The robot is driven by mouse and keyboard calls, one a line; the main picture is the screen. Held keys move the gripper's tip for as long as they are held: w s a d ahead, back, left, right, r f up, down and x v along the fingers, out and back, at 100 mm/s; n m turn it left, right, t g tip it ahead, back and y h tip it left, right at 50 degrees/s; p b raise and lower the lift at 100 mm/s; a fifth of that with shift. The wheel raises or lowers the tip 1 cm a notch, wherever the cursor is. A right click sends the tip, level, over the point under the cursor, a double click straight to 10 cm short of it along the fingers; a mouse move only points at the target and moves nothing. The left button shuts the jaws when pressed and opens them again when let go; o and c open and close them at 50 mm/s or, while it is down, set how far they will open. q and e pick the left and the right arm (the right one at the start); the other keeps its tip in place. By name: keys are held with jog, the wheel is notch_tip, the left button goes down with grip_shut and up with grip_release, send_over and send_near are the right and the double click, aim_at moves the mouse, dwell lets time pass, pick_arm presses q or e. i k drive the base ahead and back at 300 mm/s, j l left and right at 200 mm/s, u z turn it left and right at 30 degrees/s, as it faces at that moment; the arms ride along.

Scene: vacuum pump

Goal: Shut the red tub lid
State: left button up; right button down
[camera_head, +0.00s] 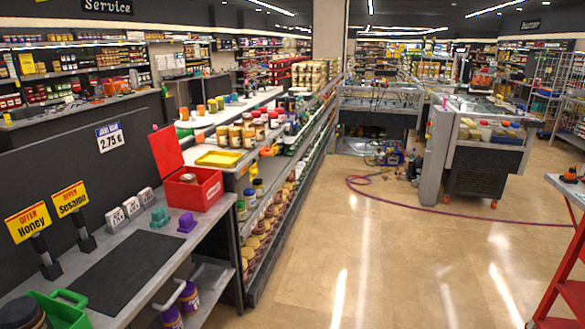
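The red tub (212,190) stands on the grey counter at left, near its far right end. Its red lid (165,150) is open, tilted up at the tub's left side. A small object (188,178) shows in the tub's opening; what else is inside is hidden by the front wall. Neither my left nor my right gripper is in view.
A teal block (160,217) and purple block (187,222) sit in front of the tub. A dark mat (120,262), sign stands (50,262) and a green basket (62,312) are nearer.

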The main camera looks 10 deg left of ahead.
aim_at(168, 156)
jog(key=i+u, duration=0.7)
jog(key=u, duration=0.15)
jog(key=i+l+u, duration=0.25)
jog(key=u, duration=0.15)
jog(key=i+l+u, duration=0.4)
jog(key=k+j, duration=0.05)
